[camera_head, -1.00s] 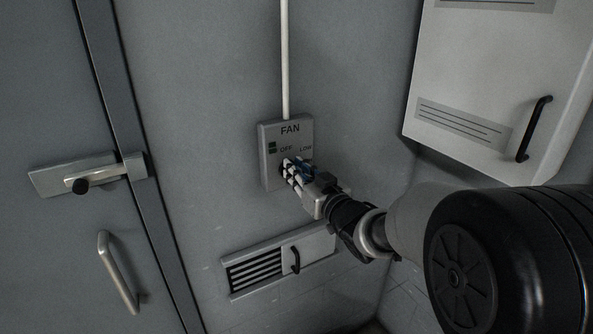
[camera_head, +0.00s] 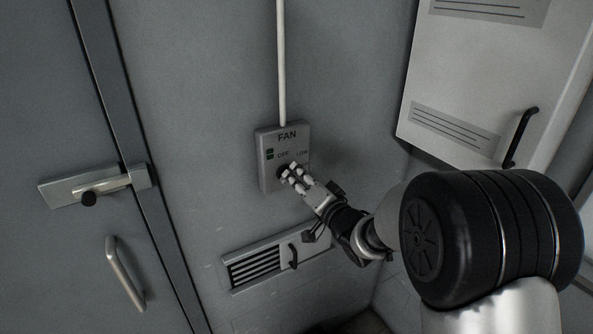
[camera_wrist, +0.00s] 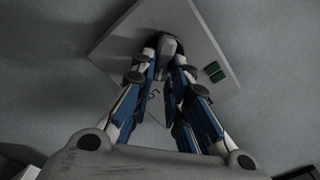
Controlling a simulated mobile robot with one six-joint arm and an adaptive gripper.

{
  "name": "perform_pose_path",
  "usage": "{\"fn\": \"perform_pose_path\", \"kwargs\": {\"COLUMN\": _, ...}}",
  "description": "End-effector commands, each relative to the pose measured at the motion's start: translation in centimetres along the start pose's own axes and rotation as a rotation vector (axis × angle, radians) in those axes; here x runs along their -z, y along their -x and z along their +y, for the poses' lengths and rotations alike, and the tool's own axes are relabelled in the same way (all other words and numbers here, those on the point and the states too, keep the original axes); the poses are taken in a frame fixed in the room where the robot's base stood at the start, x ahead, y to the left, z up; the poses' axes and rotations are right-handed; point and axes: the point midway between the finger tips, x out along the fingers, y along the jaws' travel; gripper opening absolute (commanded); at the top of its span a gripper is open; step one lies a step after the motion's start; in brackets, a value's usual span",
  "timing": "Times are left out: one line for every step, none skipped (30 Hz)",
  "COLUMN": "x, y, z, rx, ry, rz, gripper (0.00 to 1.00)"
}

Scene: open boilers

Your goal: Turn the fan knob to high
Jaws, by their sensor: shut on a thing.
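In the wrist view the box (camera_wrist: 200,40) appears rotated. The dark fan knob (camera_wrist: 167,44) sits between my fingertips there. In the head view the fan knob (camera_head: 283,172) is mostly hidden by my fingers. My gripper (camera_head: 291,174) is shut on the knob, and it also shows in the wrist view (camera_wrist: 167,62) with a finger on each side. The knob's pointer and any HIGH mark are hidden. A small green indicator (camera_head: 270,154) is on the box's left side.
A white conduit (camera_head: 281,60) runs up from the box. A vent (camera_head: 257,270) with a small handle is below. A white cabinet (camera_head: 470,75) with a black handle hangs at the right. A door with a latch (camera_head: 95,187) and pull handle (camera_head: 124,273) is at the left.

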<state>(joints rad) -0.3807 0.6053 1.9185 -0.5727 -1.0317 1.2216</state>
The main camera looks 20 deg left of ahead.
Motion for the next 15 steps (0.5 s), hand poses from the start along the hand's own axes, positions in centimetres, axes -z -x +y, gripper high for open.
{"fn": "perform_pose_path", "kwargs": {"x": 0.22, "y": -0.01, "z": -0.13, "rx": 0.001, "ry": -0.043, "rz": 0.001, "gripper": 0.0}}
{"fn": "perform_pose_path", "kwargs": {"x": 0.22, "y": -0.01, "z": -0.1, "rx": 0.001, "ry": -0.072, "rz": 0.001, "gripper": 0.0}}
{"fn": "perform_pose_path", "kwargs": {"x": 0.2, "y": -0.01, "z": -0.02, "rx": 0.001, "ry": -0.109, "rz": 0.001, "gripper": 0.0}}
{"fn": "perform_pose_path", "kwargs": {"x": 0.18, "y": -0.01, "z": 0.05, "rx": 0.0, "ry": -0.138, "rz": 0.001, "gripper": 0.0}}
{"fn": "perform_pose_path", "kwargs": {"x": 0.18, "y": -0.01, "z": 0.1, "rx": 0.0, "ry": -0.167, "rz": 0.001, "gripper": 0.0}}
{"fn": "perform_pose_path", "kwargs": {"x": 0.17, "y": -0.01, "z": 0.15, "rx": 0.0, "ry": -0.205, "rz": 0.001, "gripper": 0.0}}
{"fn": "perform_pose_path", "kwargs": {"x": 0.17, "y": -0.01, "z": 0.18, "rx": 0.0, "ry": -0.232, "rz": 0.001, "gripper": 0.0}}
{"fn": "perform_pose_path", "kwargs": {"x": 0.17, "y": -0.01, "z": 0.21, "rx": 0.001, "ry": -0.26, "rz": 0.001, "gripper": 0.0}}
{"fn": "perform_pose_path", "kwargs": {"x": 0.15, "y": -0.01, "z": 0.27, "rx": 0.001, "ry": -0.296, "rz": 0.002, "gripper": 0.0}}
{"fn": "perform_pose_path", "kwargs": {"x": 0.12, "y": -0.01, "z": 0.32, "rx": 0.001, "ry": -0.322, "rz": 0.002, "gripper": 0.0}}
{"fn": "perform_pose_path", "kwargs": {"x": 0.1, "y": -0.01, "z": 0.38, "rx": 0.001, "ry": -0.348, "rz": 0.002, "gripper": 0.0}}
{"fn": "perform_pose_path", "kwargs": {"x": 0.08, "y": -0.01, "z": 0.43, "rx": 0.001, "ry": -0.381, "rz": 0.002, "gripper": 0.0}}
{"fn": "perform_pose_path", "kwargs": {"x": 0.07, "y": -0.01, "z": 0.47, "rx": 0.001, "ry": -0.406, "rz": 0.002, "gripper": 0.0}}
{"fn": "perform_pose_path", "kwargs": {"x": 0.06, "y": -0.01, "z": 0.5, "rx": 0.001, "ry": -0.428, "rz": 0.002, "gripper": 0.0}}
{"fn": "perform_pose_path", "kwargs": {"x": 0.04, "y": -0.01, "z": 0.54, "rx": 0.001, "ry": -0.458, "rz": 0.002, "gripper": 0.0}}
